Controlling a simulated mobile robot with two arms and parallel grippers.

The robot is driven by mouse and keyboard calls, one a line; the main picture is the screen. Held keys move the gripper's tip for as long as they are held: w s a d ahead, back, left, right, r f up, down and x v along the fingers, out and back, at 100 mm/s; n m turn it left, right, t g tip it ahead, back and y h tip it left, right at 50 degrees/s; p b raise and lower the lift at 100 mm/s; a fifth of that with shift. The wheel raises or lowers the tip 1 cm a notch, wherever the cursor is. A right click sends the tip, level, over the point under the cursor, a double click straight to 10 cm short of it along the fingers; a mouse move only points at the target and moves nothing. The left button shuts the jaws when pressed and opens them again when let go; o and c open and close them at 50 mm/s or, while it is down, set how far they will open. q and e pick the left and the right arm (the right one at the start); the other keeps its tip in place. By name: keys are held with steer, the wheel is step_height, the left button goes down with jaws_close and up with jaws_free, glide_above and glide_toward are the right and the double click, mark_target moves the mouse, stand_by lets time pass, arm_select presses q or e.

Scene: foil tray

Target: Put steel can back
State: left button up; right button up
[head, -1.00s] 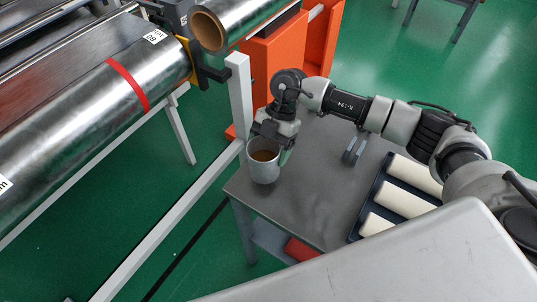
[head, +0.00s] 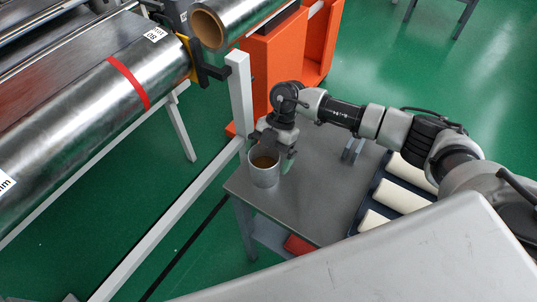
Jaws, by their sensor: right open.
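The steel can (head: 264,174) is a grey open-topped cup with something brown inside. It stands upright near the left corner of the grey table (head: 310,205). My right gripper (head: 276,148) is open, just above and behind the can's rim. Its fingers overlap the rim in the picture, so I cannot tell whether they touch it. My left gripper is not in view.
A dark tray (head: 365,208) with several white rolls lies at the table's right. A grey stand (head: 353,150) is behind the can. A white post (head: 240,95) and rail border the table's left. Large foil rolls (head: 130,85) lie at the left.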

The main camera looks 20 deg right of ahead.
steer(key=b+v, duration=0.2)
steer(key=v, duration=1)
steer(key=shift+f, duration=0.1)
